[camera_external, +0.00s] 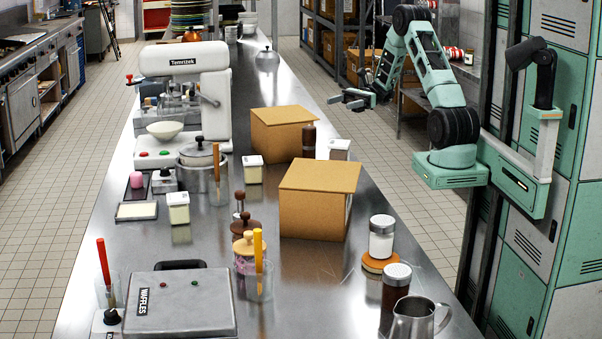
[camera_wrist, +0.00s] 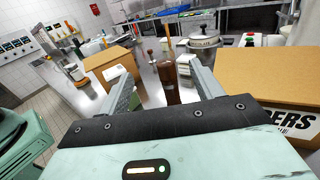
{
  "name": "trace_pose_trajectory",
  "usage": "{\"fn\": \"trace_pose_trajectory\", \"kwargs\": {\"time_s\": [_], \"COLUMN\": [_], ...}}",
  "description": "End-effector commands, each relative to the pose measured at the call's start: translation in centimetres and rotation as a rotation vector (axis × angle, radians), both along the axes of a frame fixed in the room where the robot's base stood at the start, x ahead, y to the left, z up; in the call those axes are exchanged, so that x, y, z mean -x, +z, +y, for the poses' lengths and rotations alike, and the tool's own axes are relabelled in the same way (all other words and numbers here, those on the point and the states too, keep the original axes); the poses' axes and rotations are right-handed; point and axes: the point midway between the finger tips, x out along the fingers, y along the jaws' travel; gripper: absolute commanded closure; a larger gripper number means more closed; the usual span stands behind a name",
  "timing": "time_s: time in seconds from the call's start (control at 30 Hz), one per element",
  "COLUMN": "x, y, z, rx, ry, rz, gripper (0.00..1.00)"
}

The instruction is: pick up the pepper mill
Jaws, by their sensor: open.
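A dark brown mill-shaped thing (camera_external: 308,140), which looks like the pepper mill, stands upright on the steel counter beside the far cardboard box. In the wrist view, a brown upright thing (camera_wrist: 167,72) shows between the two fingers and beyond them; it looks like the same mill. My gripper (camera_external: 350,98) is above the counter's right edge, pointing left, higher than the mill and apart from it. In the wrist view my gripper (camera_wrist: 160,78) has its fingers spread, with nothing held. The mill's lower part is partly hidden by the gripper body in the wrist view.
The far cardboard box (camera_external: 275,138) and near cardboard box (camera_external: 312,212) stand close to the mill. A white-topped square jar (camera_external: 339,148) is just to its right.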

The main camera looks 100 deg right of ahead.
Motion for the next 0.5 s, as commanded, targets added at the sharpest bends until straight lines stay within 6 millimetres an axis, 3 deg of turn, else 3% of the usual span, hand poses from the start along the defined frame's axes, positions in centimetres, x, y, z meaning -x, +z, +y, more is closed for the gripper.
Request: {"fn": "trace_pose_trajectory", "kwargs": {"time_s": [0.1, 0.2, 0.37, 0.5], "x": [0.0, 0.0, -0.6, -2.5], "y": [-3.2, -5.2, -6.3, -6.1], "z": [0.0, 0.1, 0.5, 1.9], "rx": [-0.004, -0.002, 0.002, 0.001], "ry": [0.001, 0.002, 0.004, 0.007], "rz": [0.003, 0.002, 0.001, 0.001], "gripper": [0.35, 0.35, 0.35, 0.35]}}
